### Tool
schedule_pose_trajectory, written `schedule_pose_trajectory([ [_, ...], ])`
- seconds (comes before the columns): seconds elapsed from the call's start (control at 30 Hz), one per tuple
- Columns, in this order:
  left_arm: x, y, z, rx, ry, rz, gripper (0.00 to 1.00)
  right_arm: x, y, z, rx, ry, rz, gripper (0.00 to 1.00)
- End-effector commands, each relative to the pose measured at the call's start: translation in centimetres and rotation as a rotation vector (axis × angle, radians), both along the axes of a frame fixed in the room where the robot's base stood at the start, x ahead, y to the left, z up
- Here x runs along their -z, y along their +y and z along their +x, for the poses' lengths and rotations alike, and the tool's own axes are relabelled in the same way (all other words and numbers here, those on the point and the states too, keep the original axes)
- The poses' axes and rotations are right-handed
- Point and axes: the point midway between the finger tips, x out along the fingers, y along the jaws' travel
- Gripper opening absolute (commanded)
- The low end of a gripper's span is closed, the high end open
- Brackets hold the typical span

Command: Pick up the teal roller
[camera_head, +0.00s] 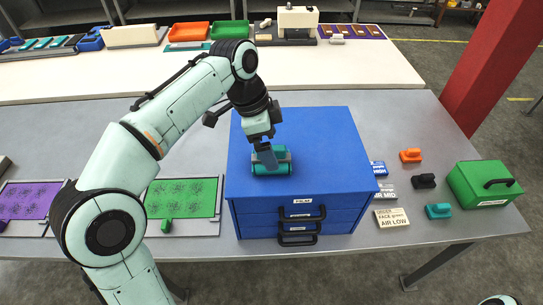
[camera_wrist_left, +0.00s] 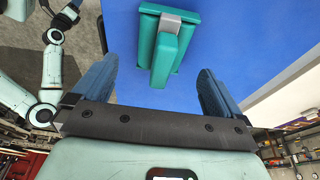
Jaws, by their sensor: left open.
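The teal roller (camera_head: 287,168) lies on top of the blue drawer cabinet (camera_head: 325,140), near its front left part. In the left wrist view the teal roller (camera_wrist_left: 164,55) shows a teal handle and a grey block at its far end. My left gripper (camera_head: 266,158) points down over the roller and hides part of it. In the left wrist view its two blue fingers stand wide apart, and the roller lies ahead, between their lines, with clear space on both sides. My right arm shows only in part; its dark end in the left wrist view is too small to read.
Small orange (camera_head: 411,156), black (camera_head: 424,181) and teal (camera_head: 438,211) handled pieces lie right of the cabinet, beside a green case (camera_head: 485,184). A green mat (camera_head: 182,197) and a purple mat (camera_head: 28,200) lie on the left. The cabinet top around the roller is clear.

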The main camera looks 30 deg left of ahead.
Motion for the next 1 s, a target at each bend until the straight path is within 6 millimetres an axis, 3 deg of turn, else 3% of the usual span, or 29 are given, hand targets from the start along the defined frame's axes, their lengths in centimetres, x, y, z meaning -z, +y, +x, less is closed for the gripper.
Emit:
schedule_pose_trajectory([
  [0.23,3.8,-0.6,0.5,0.001,0.006,0.000,1.00,1.0,0.0,-0.8,-0.001,0.008,0.000,0.43],
  [0.57,4.5,-0.8,0.7,0.000,0.001,0.000,1.00,1.0,0.0,-0.8,0.000,0.009,0.000,0.43],
  [0.8,4.5,-0.8,0.7,0.000,0.001,0.000,0.27,1.0,0.0,-0.8,0.000,0.009,0.000,0.43],
  [0.87,4.4,-0.8,0.7,0.000,0.000,0.000,0.27,1.0,0.0,-0.8,0.000,0.009,0.000,0.43],
  [0.9,4.4,-0.8,0.7,0.000,0.000,0.000,0.20,1.0,0.0,-0.8,0.000,0.009,0.000,0.43],
  [1.0,4.4,-0.8,0.7,0.000,0.000,0.000,0.20,1.0,0.0,-0.8,0.000,0.009,0.000,0.43],
])
